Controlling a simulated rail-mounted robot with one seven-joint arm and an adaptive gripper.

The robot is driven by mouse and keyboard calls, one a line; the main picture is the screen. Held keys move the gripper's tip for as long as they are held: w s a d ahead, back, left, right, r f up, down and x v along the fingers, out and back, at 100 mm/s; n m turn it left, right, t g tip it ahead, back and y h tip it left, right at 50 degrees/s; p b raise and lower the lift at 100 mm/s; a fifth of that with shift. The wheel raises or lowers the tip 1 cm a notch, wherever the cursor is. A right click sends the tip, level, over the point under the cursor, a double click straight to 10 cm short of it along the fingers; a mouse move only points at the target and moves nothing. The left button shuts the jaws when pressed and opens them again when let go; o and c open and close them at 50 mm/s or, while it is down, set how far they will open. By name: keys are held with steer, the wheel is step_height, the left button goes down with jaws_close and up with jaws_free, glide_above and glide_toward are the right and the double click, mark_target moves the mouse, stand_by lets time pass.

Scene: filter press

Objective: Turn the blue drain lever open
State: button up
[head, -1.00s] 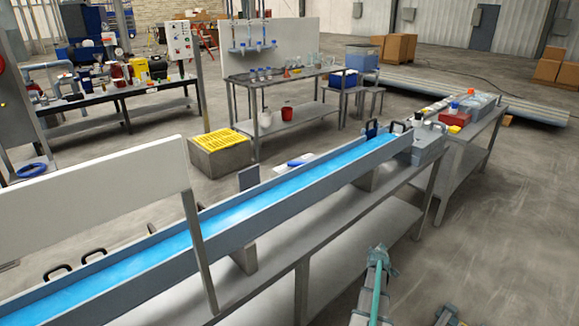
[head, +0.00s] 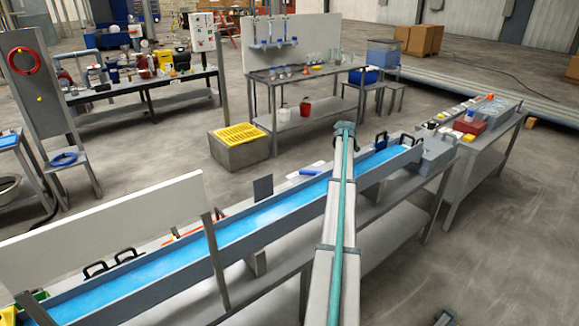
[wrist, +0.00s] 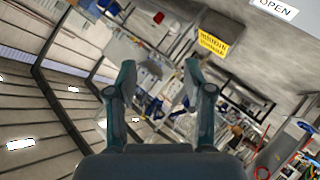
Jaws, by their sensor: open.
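I cannot pick out the blue drain lever for certain in either view. A white sign reading OPEN (wrist: 275,10) shows at the top right of the wrist view. The long trough with a bright blue bed (head: 262,218) runs diagonally across the head view, with small dark handles (head: 408,139) near its far end. My gripper (wrist: 160,80) is open and empty in the wrist view, its two fingers spread apart. In the head view my arm stretches across the trough, and the fingers cannot be made out.
A white panel (head: 110,235) stands along the trough's near side. A grey block with a yellow grate (head: 238,133) sits on the floor behind the trough. A bench with glassware (head: 305,78) stands at the back. Open floor lies to the right.

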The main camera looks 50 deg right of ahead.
steer(key=w+a+f+n+g+y+b, duration=0.1)
steer(key=w+a+f+n+y, duration=0.1)
steer(key=a+f+n+y, duration=0.3)
steer(key=n+g+y, duration=0.2)
steer(key=n+y, duration=0.2)
steer(key=y, duration=0.4)
glide_toward(307, 171)
steer(key=p+x, duration=0.2)
steer(key=x, duration=0.7)
steer(key=shift+w+d+p, duration=0.1)
steer(key=shift+p, duration=0.2)
steer(key=shift+r, duration=0.1)
jaws_close()
